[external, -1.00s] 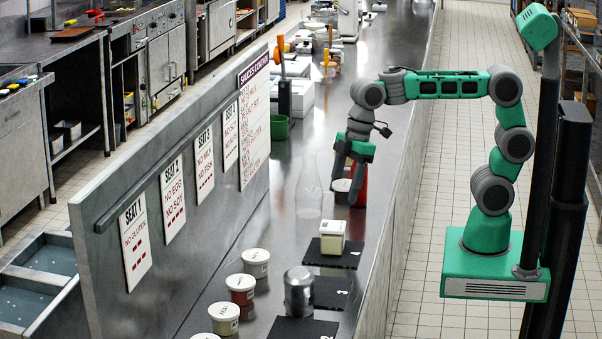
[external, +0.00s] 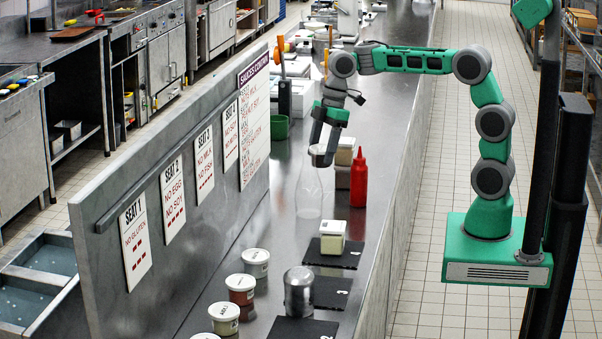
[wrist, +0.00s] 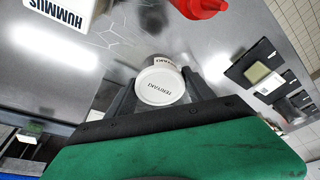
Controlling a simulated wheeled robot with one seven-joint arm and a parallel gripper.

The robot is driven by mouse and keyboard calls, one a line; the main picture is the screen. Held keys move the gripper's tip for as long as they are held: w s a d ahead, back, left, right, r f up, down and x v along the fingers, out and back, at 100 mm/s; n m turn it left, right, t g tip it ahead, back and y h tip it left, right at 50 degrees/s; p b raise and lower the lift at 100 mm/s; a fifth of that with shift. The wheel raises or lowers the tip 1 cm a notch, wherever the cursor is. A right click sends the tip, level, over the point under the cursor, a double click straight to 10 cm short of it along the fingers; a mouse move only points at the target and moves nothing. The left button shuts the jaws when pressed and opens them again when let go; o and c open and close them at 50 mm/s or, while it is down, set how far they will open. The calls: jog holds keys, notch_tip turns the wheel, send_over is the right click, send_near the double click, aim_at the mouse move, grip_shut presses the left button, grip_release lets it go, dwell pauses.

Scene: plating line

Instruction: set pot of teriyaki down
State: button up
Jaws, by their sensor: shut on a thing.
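In the external view my gripper (external: 318,148) points down over the left part of the counter, and the pot (external: 318,159) shows at the fingertips. It appears to be held above the counter (external: 290,225). Its underside is not clear in either view.
A transparent bottle (external: 308,195) stands just in front of the pot. A red squeeze bottle (external: 359,182) and pale tubs (external: 345,152) are to the right. Black mats (external: 332,292) and several labelled pots (external: 255,262) are nearer. The sign wall (external: 200,185) borders the left.

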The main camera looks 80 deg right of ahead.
jog(key=shift+w+d+f, duration=0.8)
jog(key=shift+d+f, duration=0.15)
notch_tip(320, 180, down, 9)
jog(key=shift+f+b, duration=0.2)
jog(key=shift+b, duration=0.1)
jog(key=o, duration=1.6)
jog(key=shift+r, duration=0.1)
jog(key=p+v, duration=0.1)
jog(key=v, duration=1.1)
jog(key=shift+r, duration=0.15)
